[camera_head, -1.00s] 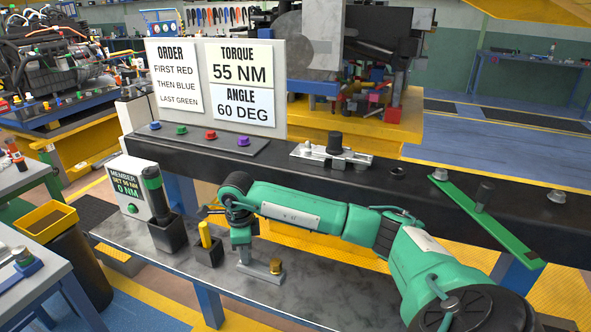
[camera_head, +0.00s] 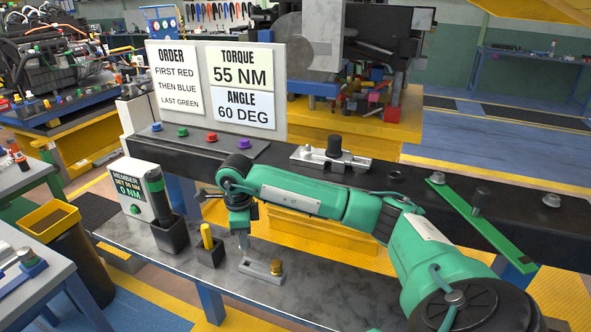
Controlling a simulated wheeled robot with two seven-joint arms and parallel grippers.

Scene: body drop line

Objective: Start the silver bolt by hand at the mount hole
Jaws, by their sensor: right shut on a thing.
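My right gripper (camera_head: 243,241) is pointed down over a small grey block (camera_head: 262,269) on the grey bench, seen from the side with its fingers small. It is shut on a slim silver piece (camera_head: 245,254), which looks like the silver bolt; its lower end is at or just above the block, and I cannot tell whether it touches. A gold bolt (camera_head: 276,267) stands at the block's right end. The dark beam (camera_head: 400,183) runs behind my arm, with a green strip (camera_head: 480,222) across it. I cannot make out which spot is the mount hole. My left gripper is not in view.
A black tool with a green band (camera_head: 157,193) and a yellow-handled tool (camera_head: 206,236) stand in holders left of my gripper. A display (camera_head: 136,190) reads 0 NM. A silver fixture (camera_head: 335,155) sits on the beam. The bench front is clear.

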